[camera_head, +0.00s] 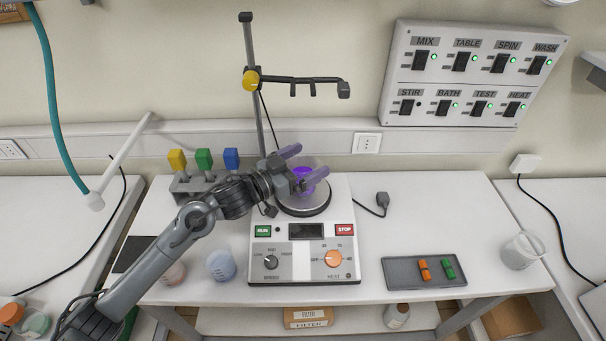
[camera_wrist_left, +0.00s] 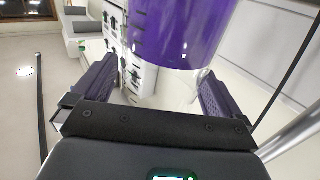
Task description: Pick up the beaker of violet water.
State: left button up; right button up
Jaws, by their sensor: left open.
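The beaker of violet water (camera_head: 312,180) stands on the round plate of the stirrer (camera_head: 305,270) at the middle of the table. It is partly hidden behind my left gripper. My left gripper (camera_head: 299,169) is open at the beaker, with one finger toward its far side and one toward its near side. In the left wrist view the clear beaker with violet liquid (camera_wrist_left: 178,32) fills the top middle, between the spread purple fingers (camera_wrist_left: 160,97). A gap shows on each side, so the fingers do not appear to touch it. My right gripper is not in view.
A stand rod with a clamp arm (camera_head: 305,80) rises behind the stirrer. Yellow, green and blue items stand in a rack (camera_head: 186,185) at the left. A beaker of pale blue liquid (camera_head: 221,265), a grey tray (camera_head: 408,272) and an empty beaker (camera_head: 520,251) are also on the table.

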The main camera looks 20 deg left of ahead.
pick_arm(q)
jog(key=shift+w+d, duration=0.35)
jog(key=shift+w, duration=0.2)
jog(key=shift+c, duration=0.2)
jog(key=c, duration=1.2)
jog(key=shift+r, duration=0.1)
